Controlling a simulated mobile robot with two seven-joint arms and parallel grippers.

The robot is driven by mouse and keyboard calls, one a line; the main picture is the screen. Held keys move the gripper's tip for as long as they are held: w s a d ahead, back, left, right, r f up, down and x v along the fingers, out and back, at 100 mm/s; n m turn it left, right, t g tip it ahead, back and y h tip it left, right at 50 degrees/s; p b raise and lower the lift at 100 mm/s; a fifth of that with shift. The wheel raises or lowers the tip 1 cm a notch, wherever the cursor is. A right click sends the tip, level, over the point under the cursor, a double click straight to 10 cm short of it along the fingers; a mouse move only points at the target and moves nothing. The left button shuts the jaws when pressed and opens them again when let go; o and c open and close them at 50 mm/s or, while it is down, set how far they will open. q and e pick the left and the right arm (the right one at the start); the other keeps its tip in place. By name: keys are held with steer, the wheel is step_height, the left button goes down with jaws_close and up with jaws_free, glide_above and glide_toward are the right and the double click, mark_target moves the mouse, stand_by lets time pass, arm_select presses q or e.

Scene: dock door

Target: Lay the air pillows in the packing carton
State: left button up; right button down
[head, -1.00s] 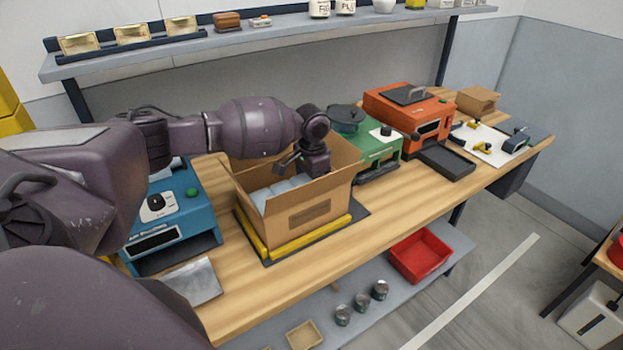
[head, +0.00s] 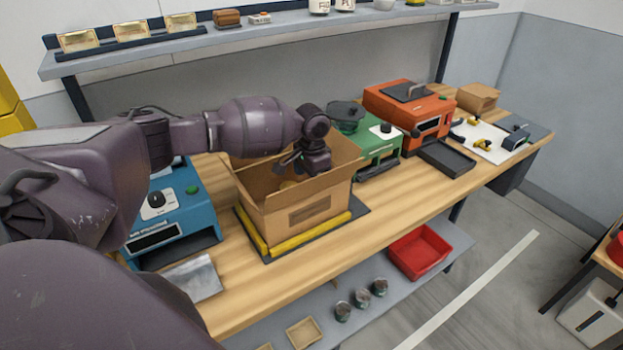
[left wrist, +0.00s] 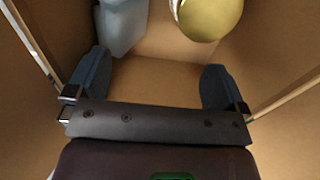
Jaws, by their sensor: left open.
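The packing carton (head: 305,210) stands open on the bench, flaps spread. My left gripper (head: 290,168) is over its opening, pointing down into it. In the left wrist view my left gripper (left wrist: 153,85) is open, with nothing between its two fingers. Beyond the fingers, a pale blue air pillow (left wrist: 122,25) lies low in the carton at the upper left. A rounded yellow-gold object (left wrist: 208,14) is beside it, partly cut off by the frame. In the head view the front wall hides most of the inside. My right gripper is not in view.
A blue machine (head: 175,215) stands left of the carton, with a silvery sheet (head: 194,278) before it. A green machine (head: 378,150) and an orange machine (head: 410,110) stand to the right. A red bin (head: 420,252) is on the lower shelf. Bare bench lies in front.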

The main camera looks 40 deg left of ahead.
arm_select(q)
step_height(320, 180, up, 13)
steer(key=shift+f+b, duration=0.15)
steer(key=shift+b, duration=0.15)
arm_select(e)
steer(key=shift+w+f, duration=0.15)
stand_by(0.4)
